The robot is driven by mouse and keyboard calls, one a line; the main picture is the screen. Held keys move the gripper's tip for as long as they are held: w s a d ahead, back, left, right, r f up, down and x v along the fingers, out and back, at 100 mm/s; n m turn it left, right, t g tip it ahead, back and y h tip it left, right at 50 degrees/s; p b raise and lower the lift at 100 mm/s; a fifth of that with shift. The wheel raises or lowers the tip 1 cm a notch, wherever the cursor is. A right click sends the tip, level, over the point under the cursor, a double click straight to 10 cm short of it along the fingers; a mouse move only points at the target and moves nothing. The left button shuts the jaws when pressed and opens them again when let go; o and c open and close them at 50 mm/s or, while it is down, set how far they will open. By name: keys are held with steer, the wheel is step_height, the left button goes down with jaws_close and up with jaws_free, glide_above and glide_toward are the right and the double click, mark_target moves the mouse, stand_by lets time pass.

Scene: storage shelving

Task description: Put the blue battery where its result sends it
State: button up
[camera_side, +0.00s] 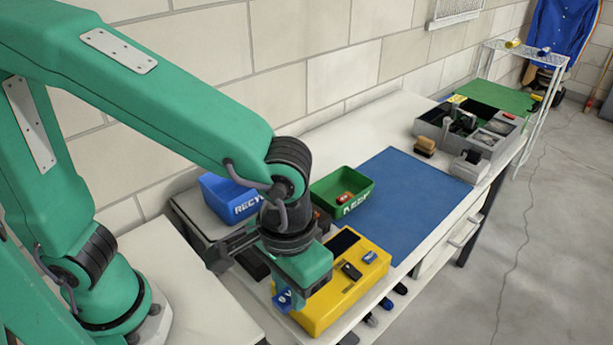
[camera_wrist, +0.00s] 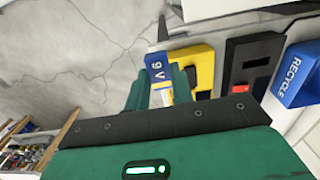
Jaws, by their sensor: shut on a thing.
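My gripper (camera_side: 292,296) is shut on the blue battery (camera_side: 283,301), beside the near left end of the yellow tester (camera_side: 325,308). In the wrist view, the battery (camera_wrist: 157,68), marked 9 V, sits between the green fingertips (camera_wrist: 160,92), with the tester (camera_wrist: 204,60) just to its right. I cannot tell whether battery and tester touch. The tester's dark screen (camera_side: 342,242) shows no readable result from here. A blue bin (camera_side: 228,199) reading RECYCLE, also in the wrist view (camera_wrist: 298,76), stands behind my gripper. A green bin (camera_side: 357,202), its label unclear, holds a small red item (camera_side: 345,197).
A blue mat (camera_side: 405,205) covers clear bench to the right of the bins. A grey organizer (camera_side: 480,145) and a brown block (camera_side: 425,146) stand at the far end. Several small dark and blue items lie along the front edge below the tester.

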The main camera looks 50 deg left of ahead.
steer(key=w+a, duration=0.7)
steer(key=w, duration=0.2)
steer(key=w+a+f, duration=0.1)
steer(key=w+a, duration=0.3)
steer(key=a, duration=1.1)
steer(key=w+a+f, duration=0.1)
steer(key=w+a, duration=0.3)
steer(key=a, duration=1.1)
steer(key=shift+a, duration=0.2)
steer(key=shift+f, duration=2.95)
steer(key=o, duration=1.1)
steer(key=shift+c, duration=0.2)
